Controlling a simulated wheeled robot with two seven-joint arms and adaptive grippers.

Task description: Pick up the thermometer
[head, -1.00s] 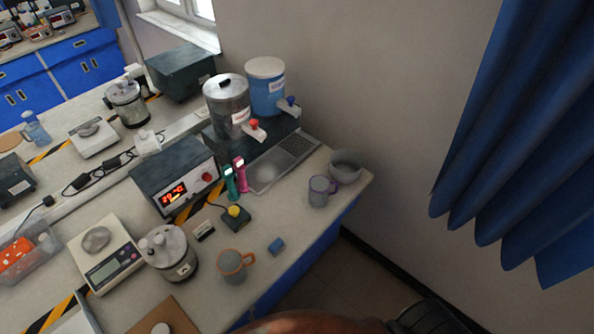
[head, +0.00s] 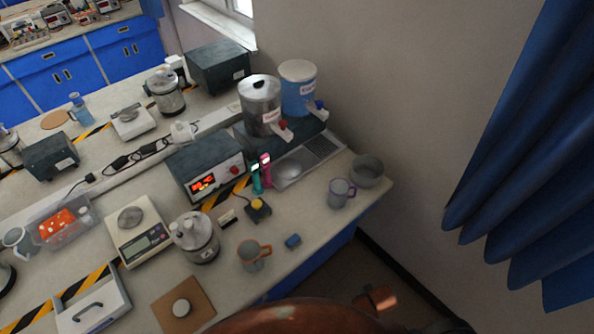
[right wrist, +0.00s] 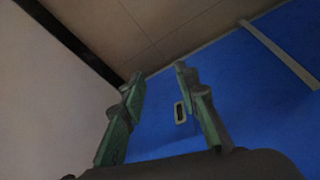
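Two slim upright devices with small lit displays stand side by side on the bench in the head view, one teal (head: 257,180) and one pink (head: 266,171). Either could be the thermometer; I cannot tell which. They stand between a dark box with a red readout and a laptop-like silver tray. My right gripper (right wrist: 160,72) shows in the right wrist view, its two fingers apart with nothing between them. It faces a blue cabinet front and the floor, away from the devices. My left gripper is not in view.
Two tapped containers stand behind. Some bench near the front edge is clear.

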